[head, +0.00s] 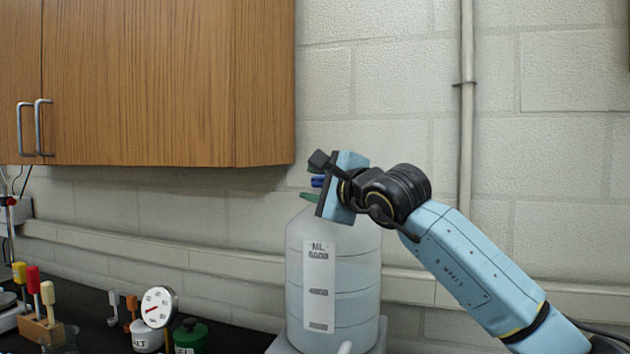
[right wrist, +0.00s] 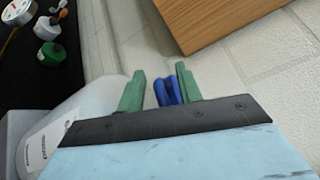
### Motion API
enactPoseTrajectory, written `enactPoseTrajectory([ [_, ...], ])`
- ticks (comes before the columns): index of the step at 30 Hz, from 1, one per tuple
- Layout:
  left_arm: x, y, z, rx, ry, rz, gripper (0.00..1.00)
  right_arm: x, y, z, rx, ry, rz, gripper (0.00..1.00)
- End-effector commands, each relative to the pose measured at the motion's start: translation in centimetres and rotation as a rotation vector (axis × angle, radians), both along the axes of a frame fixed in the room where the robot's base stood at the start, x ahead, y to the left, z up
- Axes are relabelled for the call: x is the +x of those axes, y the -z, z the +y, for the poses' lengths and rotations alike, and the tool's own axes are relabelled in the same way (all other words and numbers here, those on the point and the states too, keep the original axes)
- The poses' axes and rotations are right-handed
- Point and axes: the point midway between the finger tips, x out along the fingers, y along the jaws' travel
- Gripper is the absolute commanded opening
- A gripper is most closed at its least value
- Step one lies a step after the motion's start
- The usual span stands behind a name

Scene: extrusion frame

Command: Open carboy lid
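The carboy (head: 365,265) is a large translucent white bottle with a label, upright in the lower middle of the head view. Its body also shows at the left of the right wrist view (right wrist: 88,100). Its blue lid (right wrist: 167,90) shows between the green fingers of my right gripper (right wrist: 158,90). The right finger is close to or touching the lid, and a small gap shows at the left finger. In the head view my right gripper (head: 311,184) is at the carboy's top and hides most of the lid (head: 318,181). My left gripper is out of view.
A wooden cabinet (head: 165,80) hangs on the wall at upper left, close to my right gripper. On the dark counter at left stand a dial gauge (head: 158,307), a green container (head: 191,338) and a wooden rack (head: 40,328) of colored-handled tools. A pipe (head: 467,120) runs down the wall.

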Motion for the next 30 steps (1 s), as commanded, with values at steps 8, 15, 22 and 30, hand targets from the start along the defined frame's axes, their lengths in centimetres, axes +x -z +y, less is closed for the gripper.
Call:
enactPoseTrajectory([
  [8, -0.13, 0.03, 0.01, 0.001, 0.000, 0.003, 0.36, 0.01, 0.01, 0.04, 0.000, 0.000, 0.000, 0.30],
  [15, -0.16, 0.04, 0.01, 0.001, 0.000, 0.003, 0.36, 0.00, 0.02, 0.03, 0.000, 0.000, 0.000, 0.00],
  [22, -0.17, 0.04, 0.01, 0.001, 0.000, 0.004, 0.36, 0.01, 0.06, 0.03, 0.000, 0.000, 0.001, 0.00],
  [30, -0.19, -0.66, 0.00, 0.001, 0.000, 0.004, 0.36, 0.08, -0.62, -0.01, 0.013, 0.001, 0.039, 0.00],
])
